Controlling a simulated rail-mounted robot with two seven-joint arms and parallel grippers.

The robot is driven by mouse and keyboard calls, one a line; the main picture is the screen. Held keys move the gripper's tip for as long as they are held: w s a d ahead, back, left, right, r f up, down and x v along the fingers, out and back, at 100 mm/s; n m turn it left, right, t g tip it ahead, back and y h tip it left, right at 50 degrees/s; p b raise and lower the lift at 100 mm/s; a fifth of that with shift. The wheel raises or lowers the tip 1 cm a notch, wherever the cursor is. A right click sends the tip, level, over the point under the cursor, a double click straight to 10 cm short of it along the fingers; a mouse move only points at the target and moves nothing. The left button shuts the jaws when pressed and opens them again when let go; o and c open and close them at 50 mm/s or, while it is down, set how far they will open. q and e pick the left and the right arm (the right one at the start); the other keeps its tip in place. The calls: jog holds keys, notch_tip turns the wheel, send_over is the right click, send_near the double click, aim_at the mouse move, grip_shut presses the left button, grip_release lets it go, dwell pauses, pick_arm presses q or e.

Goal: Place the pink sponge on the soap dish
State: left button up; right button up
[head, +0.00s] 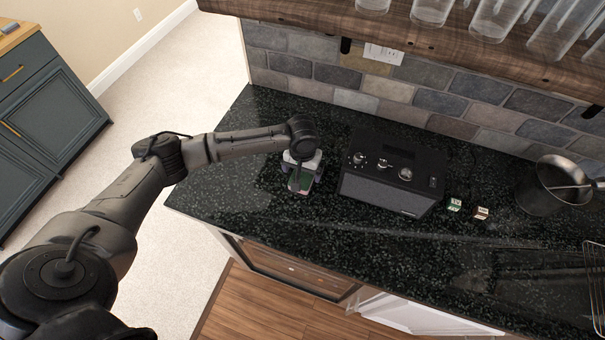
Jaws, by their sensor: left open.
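My left arm reaches in from the left, and its gripper (300,186) points down over the dark counter, left of the black radio-like box. The gripper is open. A small pink and green thing shows between and below its fingers; it may be the pink sponge, but it is mostly hidden by the gripper. I cannot tell whether the fingers touch it. I cannot make out a soap dish; it may be hidden under the gripper. My right gripper is not in view.
The black box with knobs (392,172) stands close to the right of my left gripper. Two small cubes (454,204) and a metal pot (540,192) are farther right. A wooden shelf with glasses (440,37) overhangs the back. The counter's left end and front are clear.

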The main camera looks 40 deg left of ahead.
aim_at(303, 176)
pick_arm(q)
notch_tip(303, 176, up, 9)
jog(key=shift+p, duration=0.4)
